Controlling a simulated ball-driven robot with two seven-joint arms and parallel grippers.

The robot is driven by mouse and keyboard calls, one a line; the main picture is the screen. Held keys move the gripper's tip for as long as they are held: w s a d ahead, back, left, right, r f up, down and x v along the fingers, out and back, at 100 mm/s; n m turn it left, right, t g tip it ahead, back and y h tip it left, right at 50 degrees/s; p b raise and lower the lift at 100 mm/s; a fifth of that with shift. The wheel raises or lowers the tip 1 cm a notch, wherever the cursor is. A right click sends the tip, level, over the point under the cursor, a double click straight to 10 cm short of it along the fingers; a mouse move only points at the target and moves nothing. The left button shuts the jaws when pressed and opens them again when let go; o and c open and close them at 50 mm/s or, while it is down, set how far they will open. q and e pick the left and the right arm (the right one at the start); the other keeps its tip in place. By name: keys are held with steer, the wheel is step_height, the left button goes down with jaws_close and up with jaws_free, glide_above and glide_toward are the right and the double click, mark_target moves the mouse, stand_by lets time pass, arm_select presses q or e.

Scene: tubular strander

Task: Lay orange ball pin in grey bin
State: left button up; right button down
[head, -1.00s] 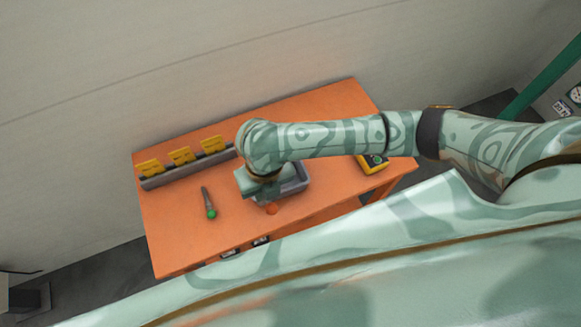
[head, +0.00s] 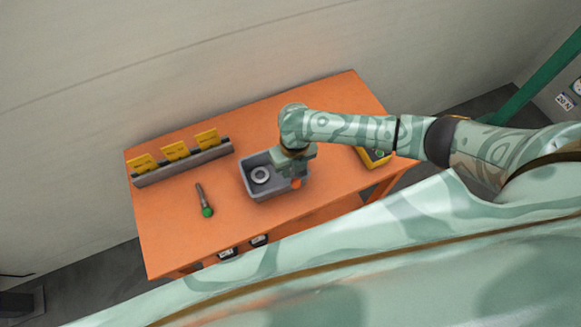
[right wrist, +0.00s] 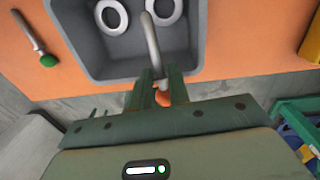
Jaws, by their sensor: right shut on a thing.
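The orange ball pin shows its orange ball (head: 296,183) at my right gripper (head: 291,167) in the head view. In the right wrist view my right gripper (right wrist: 157,92) is shut on the pin near its orange ball, and the pin's grey shaft (right wrist: 153,42) points away over the grey bin (right wrist: 85,55). The grey bin (head: 263,196) stands on the orange table, with the gripper over its right part. I cannot tell whether the shaft touches the bin. My left gripper is not in view.
Grey rings (head: 260,175) lie in the bin. A green ball pin (head: 207,211) lies on the table (head: 170,235) to the left. A rack with yellow cards (head: 182,165) stands at the back left. A yellow device (head: 374,157) sits at the right.

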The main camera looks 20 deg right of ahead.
steer(key=shift+f+b, duration=0.35)
steer(key=shift+f, duration=0.2)
steer(key=c, duration=1.3)
jaws_free()
steer(key=shift+r, duration=0.1)
steer(key=shift+r, duration=0.3)
steer(key=r+p, duration=0.1)
steer(key=r, duration=0.3)
steer(key=r+p, duration=0.1)
steer(key=r, duration=0.3)
steer(key=d+r+p, duration=0.1)
steer(key=r+p, duration=0.1)
steer(key=r, duration=0.2)
steer(key=shift+r, duration=0.25)
